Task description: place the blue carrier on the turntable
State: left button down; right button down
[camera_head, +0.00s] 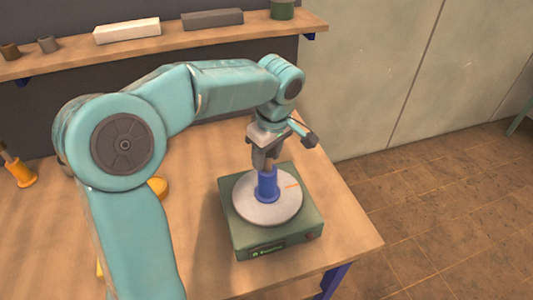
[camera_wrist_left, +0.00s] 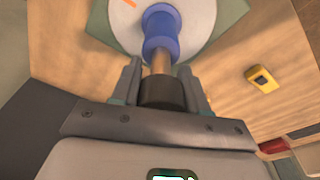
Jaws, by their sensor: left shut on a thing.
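The blue carrier (camera_head: 267,185) is a small spool-shaped piece with a metal stem and a dark top. It is upright over the middle of the round grey turntable (camera_head: 285,211) on its green base (camera_head: 250,238). My left gripper (camera_head: 264,160) is shut on the carrier's upper part from above. In the left wrist view the blue carrier (camera_wrist_left: 160,32) is in front of the left gripper (camera_wrist_left: 158,85), with the turntable disc (camera_wrist_left: 200,30) behind it. I cannot tell whether the carrier's foot touches the disc. My right gripper is not in view.
A wall shelf (camera_head: 150,45) behind the table holds blocks and small cups. The wooden table (camera_head: 345,225) has free room around the turntable base. A yellow device (camera_wrist_left: 262,79) lies on the table. An orange-handled object (camera_head: 20,172) stands at the far left.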

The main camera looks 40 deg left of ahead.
pick_arm(q)
jog(key=shift+f, duration=0.15)
jog(key=c, duration=0.6)
grip_release()
jog(key=shift+o, duration=0.2)
jog(key=shift+r, duration=0.25)
jog(key=r, duration=0.4)
jog(key=d+r+p, duration=0.1)
jog(key=r, duration=0.6)
jog(key=shift+d+r+p, duration=0.3)
jog(key=shift+d+r, duration=0.1)
